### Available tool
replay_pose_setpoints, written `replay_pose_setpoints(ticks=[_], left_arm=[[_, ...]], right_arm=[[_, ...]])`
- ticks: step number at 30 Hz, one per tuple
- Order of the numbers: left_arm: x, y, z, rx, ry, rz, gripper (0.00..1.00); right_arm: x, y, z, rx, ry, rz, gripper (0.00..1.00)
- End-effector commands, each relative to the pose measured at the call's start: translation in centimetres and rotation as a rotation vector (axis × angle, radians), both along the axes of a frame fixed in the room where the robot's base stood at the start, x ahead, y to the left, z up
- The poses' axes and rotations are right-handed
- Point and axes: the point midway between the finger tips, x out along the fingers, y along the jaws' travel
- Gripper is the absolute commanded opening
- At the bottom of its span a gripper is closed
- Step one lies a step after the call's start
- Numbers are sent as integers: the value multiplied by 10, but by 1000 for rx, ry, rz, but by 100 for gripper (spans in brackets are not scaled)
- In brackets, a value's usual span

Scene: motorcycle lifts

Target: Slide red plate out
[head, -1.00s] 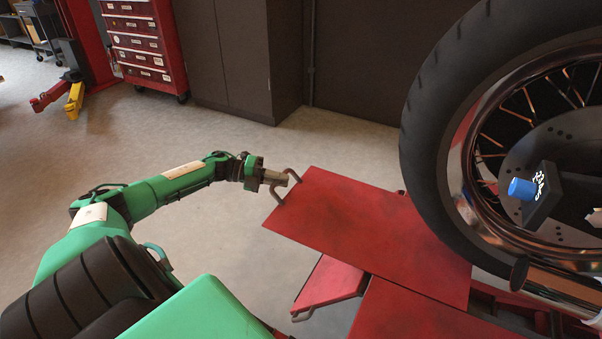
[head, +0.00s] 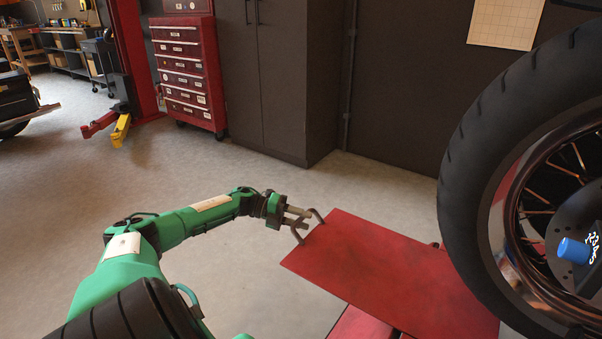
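The red plate (head: 395,270) is a flat, scuffed sheet lying level at the lower right, beside the motorcycle wheel. My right gripper is out of view.
The motorcycle wheel (head: 462,170) stands close to the plate's right side. Another red lift part (head: 358,326) shows below the plate. A red tool chest (head: 190,75) and a dark cabinet (head: 285,80) stand at the back. The floor left of the plate is clear.

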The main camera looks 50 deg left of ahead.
Motion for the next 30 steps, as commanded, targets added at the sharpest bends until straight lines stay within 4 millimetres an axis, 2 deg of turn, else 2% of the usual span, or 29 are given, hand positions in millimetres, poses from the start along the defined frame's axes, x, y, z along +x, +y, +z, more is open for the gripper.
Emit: replay_pose_setpoints(ticks=[7,21,25,30], left_arm=[[-7,10,4,0,0,1,36],[-67,87,21,0,1,2,36],[-77,101,24,1,0,2,36],[-83,108,25,1,-1,1,36]], right_arm=[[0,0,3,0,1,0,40],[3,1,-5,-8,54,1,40],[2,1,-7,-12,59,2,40],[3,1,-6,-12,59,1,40]])
